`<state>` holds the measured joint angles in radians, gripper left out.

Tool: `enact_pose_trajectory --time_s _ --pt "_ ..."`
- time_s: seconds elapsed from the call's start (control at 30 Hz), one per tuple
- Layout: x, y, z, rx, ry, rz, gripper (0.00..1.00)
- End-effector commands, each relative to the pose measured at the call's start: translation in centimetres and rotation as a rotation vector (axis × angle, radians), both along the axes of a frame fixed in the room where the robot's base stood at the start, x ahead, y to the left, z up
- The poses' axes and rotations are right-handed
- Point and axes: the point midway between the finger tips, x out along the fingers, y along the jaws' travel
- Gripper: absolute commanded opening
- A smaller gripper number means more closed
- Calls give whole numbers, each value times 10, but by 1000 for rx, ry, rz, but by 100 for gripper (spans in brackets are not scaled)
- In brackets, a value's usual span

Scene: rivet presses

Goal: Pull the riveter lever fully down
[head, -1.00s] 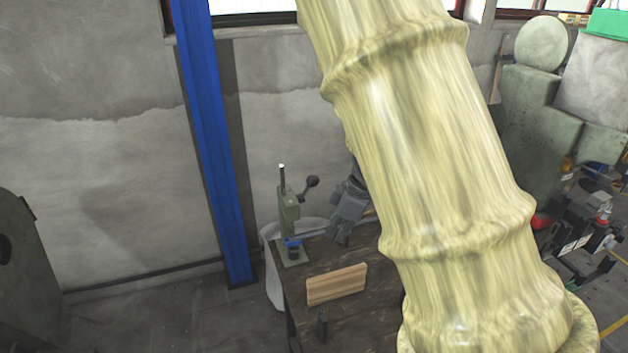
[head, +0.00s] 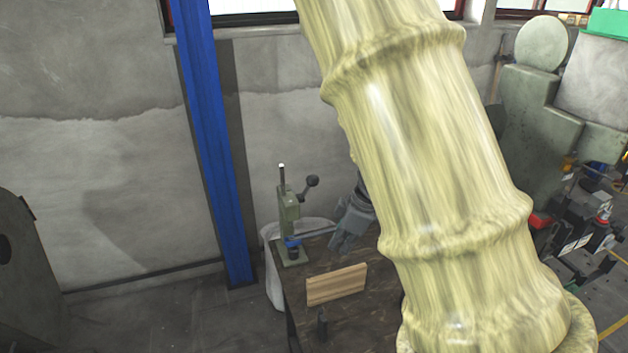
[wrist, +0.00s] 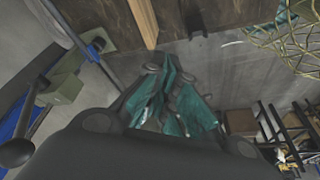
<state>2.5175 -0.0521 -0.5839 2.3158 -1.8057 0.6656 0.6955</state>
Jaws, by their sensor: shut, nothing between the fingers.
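The riveter (head: 290,222) is a green press at the back left corner of the dark table. Its lever (head: 302,190) points up and to the right, ending in a black ball knob (head: 312,181). My gripper (head: 342,240) is shut and empty, to the right of the press and lower than the knob, apart from both. In the wrist view, my gripper's teal fingers (wrist: 168,72) are together. The lever knob (wrist: 15,153) is at the lower left there, with the press body (wrist: 64,88) above it. My pale arm hides part of the table.
A wooden block (head: 337,285) and a small dark upright piece (head: 322,322) are on the table (head: 350,318), in front of the press. A blue column (head: 212,140) stands behind on the left. Green machinery (head: 540,120) stands at the right.

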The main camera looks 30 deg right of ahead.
Motion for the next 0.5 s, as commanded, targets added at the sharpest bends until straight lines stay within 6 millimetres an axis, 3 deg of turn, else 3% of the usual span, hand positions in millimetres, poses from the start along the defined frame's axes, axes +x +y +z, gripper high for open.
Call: enact_pose_trajectory --time_s 0.5 --pt "-5 1 -4 0 0 1 0"
